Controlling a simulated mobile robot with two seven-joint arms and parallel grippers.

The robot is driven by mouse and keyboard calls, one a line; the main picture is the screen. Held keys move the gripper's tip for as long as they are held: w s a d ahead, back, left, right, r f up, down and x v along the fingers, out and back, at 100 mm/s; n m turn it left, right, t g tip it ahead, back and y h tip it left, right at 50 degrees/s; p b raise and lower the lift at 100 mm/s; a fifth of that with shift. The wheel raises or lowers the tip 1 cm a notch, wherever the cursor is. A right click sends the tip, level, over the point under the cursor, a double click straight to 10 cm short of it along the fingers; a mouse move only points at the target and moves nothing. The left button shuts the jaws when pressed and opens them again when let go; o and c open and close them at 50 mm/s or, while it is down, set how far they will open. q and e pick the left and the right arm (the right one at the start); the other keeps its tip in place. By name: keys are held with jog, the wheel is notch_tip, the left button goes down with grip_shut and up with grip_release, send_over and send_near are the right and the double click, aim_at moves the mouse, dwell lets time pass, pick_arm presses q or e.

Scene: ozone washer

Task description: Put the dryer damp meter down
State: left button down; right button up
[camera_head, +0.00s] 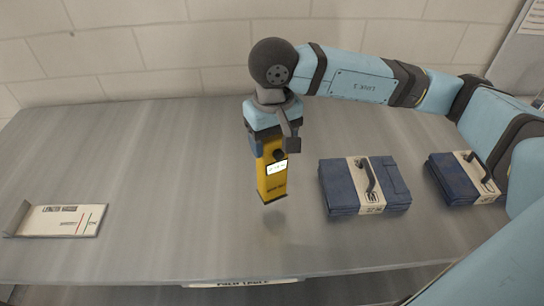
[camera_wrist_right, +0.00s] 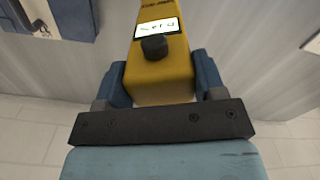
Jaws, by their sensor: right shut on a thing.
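The dryer damp meter (camera_head: 272,182) is a yellow handheld box with a small lit display and a black knob. My right gripper (camera_head: 268,145) is shut on its upper end and holds it roughly upright, slightly tilted, over the middle of the grey table (camera_head: 150,160). A faint shadow lies on the table below it, and the meter appears a little above the surface. In the right wrist view, the meter (camera_wrist_right: 160,70) sits between the two blue fingers of my right gripper (camera_wrist_right: 160,85). My left gripper is not in view.
A folded blue garment (camera_head: 338,188) with a paper band lies right of the meter, and a second one (camera_head: 452,180) lies farther right. A white card or tray (camera_head: 62,220) with printed markings lies at the left. The table between it and the meter is clear.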

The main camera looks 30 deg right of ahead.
aim_at(273, 160)
notch_tip(273, 160, down, 6)
jog(key=shift+r, duration=0.1)
jog(key=shift+f, duration=0.2)
jog(key=o, duration=1.5)
jog(key=shift+r, duration=0.1)
jog(key=shift+r+p, duration=0.2)
jog(key=shift+p, duration=0.1)
notch_tip(273, 160, up, 10)
jog(key=shift+r+b, duration=0.25)
jog(key=shift+b, duration=0.65)
jog(key=shift+r, duration=0.7)
